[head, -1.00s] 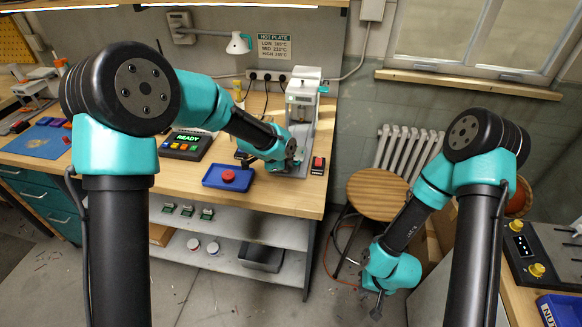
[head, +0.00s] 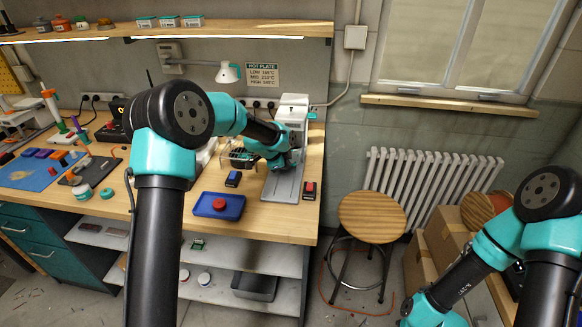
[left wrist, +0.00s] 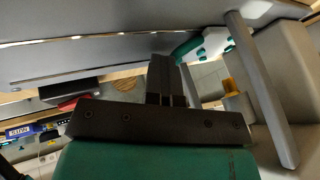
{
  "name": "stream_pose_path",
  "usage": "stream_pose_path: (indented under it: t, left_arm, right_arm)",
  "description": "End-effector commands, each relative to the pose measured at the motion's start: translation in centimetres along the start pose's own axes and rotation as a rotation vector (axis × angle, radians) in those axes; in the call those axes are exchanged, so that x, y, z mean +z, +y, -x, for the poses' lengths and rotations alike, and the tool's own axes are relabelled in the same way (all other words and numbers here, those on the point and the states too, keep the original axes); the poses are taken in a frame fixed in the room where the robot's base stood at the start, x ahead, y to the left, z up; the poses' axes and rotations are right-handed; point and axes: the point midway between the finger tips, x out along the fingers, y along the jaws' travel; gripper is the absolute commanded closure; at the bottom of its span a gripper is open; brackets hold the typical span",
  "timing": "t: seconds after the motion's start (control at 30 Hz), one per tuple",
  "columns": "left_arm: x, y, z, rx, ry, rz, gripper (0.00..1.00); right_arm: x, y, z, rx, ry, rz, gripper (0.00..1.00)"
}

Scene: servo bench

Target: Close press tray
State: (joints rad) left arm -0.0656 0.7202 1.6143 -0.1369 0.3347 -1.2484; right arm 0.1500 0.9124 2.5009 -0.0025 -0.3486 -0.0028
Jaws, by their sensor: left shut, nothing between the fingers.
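The press (head: 294,112) is a pale grey upright machine at the back right of the bench in the head view. A flat grey plate (head: 283,187) extends forward from its foot; I cannot tell whether this is its tray. My left arm reaches to the press's front, and its wrist hides the middle of it. In the left wrist view my left gripper (left wrist: 166,75) has its dark fingers together with nothing between them. A grey bar (left wrist: 262,90) runs close on their right. I cannot tell whether the fingers touch the press. My right gripper is below the head view's edge.
A blue tray with a red button (head: 219,205) sits near the bench's front edge. A blue-topped block (head: 232,179) and a red-topped block (head: 309,190) stand either side of the plate. A wooden stool (head: 372,216) stands right of the bench.

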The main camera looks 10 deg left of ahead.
Motion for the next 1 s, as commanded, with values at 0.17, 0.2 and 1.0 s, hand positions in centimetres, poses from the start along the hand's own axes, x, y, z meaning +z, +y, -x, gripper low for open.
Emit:
stream_pose_path:
  t: [0.17, 0.2, 1.0]
  left_arm:
    - [0.2, -0.7, 0.0, -0.021, 0.002, -0.003, 1.0]
    - [0.2, -0.7, 0.0, -0.021, 0.002, -0.004, 1.0]
    - [-1.6, 3.2, 7.9, -0.001, 0.008, -0.017, 1.0]
  right_arm:
    - [0.0, 0.0, 0.0, 0.0, 0.0, 0.0, 1.0]
    - [0.0, 0.0, 0.0, 0.0, 0.0, 0.0, 1.0]
    - [0.0, 0.0, 0.0, 0.0, 0.0, 0.0, 1.0]
